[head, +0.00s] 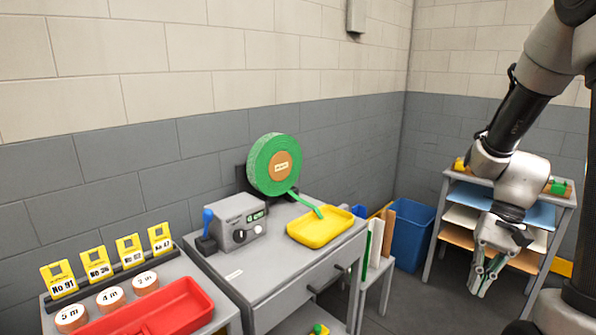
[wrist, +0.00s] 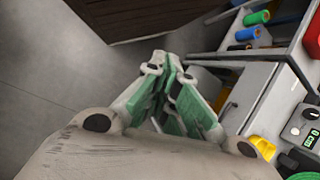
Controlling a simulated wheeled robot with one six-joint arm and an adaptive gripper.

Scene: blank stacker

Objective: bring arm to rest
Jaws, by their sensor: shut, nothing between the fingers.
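My gripper (head: 482,277) hangs down from my arm at the right of the head view, in front of a shelf rack. In the wrist view my gripper (wrist: 172,62) has its green-padded fingers together at the tips, with nothing between them. It is over open grey floor and apart from the furniture. My arm comes down from the upper right corner of the head view.
The grey bench (head: 290,255) carries a green tape reel (head: 262,166), a control box (head: 238,220) and a yellow tray (head: 313,229). A red tray (head: 150,318) sits at lower left. A blue bin (head: 410,235) stands by the shelf rack (head: 441,226).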

